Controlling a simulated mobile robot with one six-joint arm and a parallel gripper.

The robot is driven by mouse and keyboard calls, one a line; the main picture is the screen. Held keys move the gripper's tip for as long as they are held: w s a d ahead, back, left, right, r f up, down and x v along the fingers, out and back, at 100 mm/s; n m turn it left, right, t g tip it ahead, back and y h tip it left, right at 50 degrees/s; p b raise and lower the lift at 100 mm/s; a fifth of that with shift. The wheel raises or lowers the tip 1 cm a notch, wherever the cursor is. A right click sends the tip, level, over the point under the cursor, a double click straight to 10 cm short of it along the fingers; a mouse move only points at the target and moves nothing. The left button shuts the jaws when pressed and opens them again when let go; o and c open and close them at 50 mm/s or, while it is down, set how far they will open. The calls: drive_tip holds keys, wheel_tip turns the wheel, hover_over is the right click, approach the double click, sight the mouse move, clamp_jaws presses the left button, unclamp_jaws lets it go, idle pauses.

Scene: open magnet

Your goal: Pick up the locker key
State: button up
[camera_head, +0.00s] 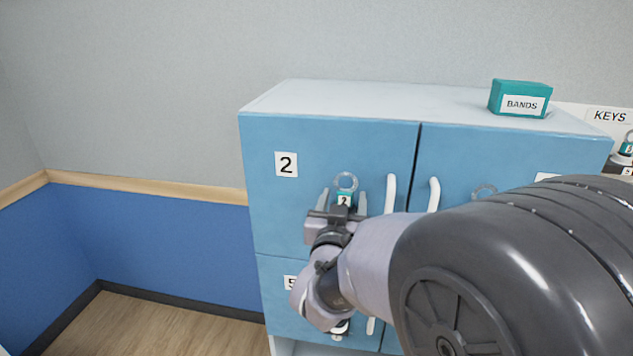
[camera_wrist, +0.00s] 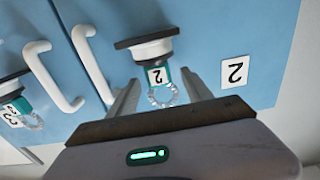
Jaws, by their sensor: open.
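The locker key shows in the head view as a teal tag (camera_head: 345,199) marked 2 with a clear ring (camera_head: 346,182) above it, in front of the upper left blue door. In the wrist view its teal tag (camera_wrist: 157,77) and ring (camera_wrist: 162,96) are at a white, dark-plated holder (camera_wrist: 148,49) on the door. My gripper (camera_head: 343,200) is open, with one finger on each side of the tag. In the wrist view my gripper (camera_wrist: 159,78) shows gaps between both fingers and the tag. Whether the key sits in the holder or hangs on it is unclear.
A second key (camera_wrist: 15,107) is at another holder in the wrist view. White door handles (camera_head: 390,195) stand right of my gripper. A KEYS sign (camera_head: 609,116) is at right. The floor at left is clear.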

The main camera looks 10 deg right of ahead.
drive_tip(key=shift+x, duration=0.85)
drive_tip(key=shift+s, duration=0.1)
drive_tip(key=shift+c, duration=0.5)
clamp_jaws()
drive_tip(key=shift+r, duration=0.15)
